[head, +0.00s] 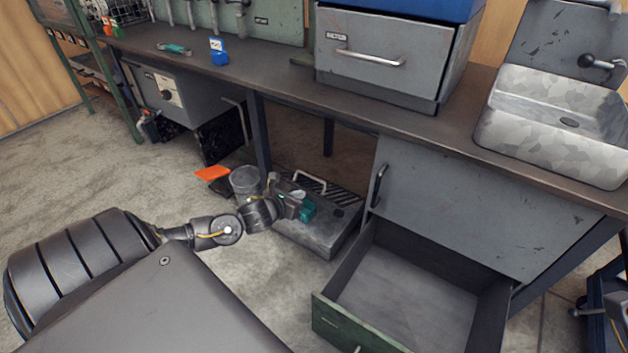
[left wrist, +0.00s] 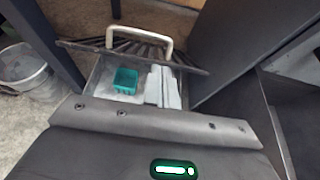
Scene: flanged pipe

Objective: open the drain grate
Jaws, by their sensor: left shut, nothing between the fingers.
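The drain grate (head: 340,195) is a dark slatted panel on a low grey metal box (head: 322,238) on the floor under the bench. A pale bar handle (head: 311,181) stands on it. In the left wrist view the grate's slats (left wrist: 178,55) and handle (left wrist: 140,33) show at the top; I cannot tell whether the grate is slightly raised. My left gripper (head: 302,209), with a teal piece at its tip, is shut and empty over the box, in front of the handle and apart from it. It also shows in the left wrist view (left wrist: 145,84). My right gripper is not in view.
A green-fronted drawer (head: 340,325) stands open right of the box, below a grey cabinet (head: 470,210). A metal bucket (head: 245,181) and an orange item (head: 212,173) are left of the box. A bench leg (head: 259,135) rises behind. The floor at left is clear.

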